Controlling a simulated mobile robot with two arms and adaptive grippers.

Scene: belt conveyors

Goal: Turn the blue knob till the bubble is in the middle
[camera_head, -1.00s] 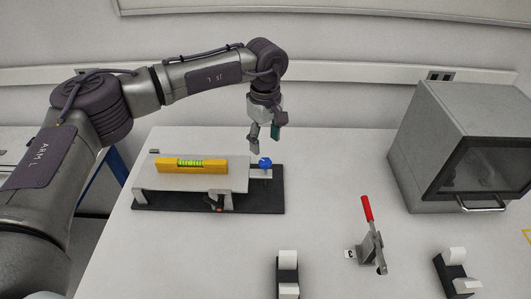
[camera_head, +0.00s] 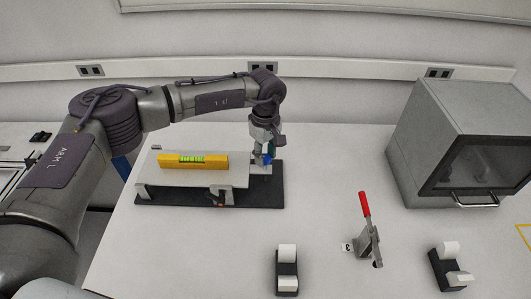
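A yellow spirit level (camera_head: 215,162) with a green vial lies on a pale plate (camera_head: 170,180). Its bubble is too small to place for certain. The plate stands on a dark base (camera_head: 262,202). The blue knob (camera_head: 266,160) is at the right end of this rig, partly hidden by my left gripper. My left gripper (camera_head: 265,158) points down from above with its fingertips at the knob, one on each side. Whether the fingers press on it is too small to tell. My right gripper is not in view.
A grey box with a dark window and a handle (camera_head: 430,140) stands at the right. A red-handled toggle clamp (camera_head: 367,230) and two tape dispensers (camera_head: 287,278) (camera_head: 440,272) are in front. The table between rig and box is clear.

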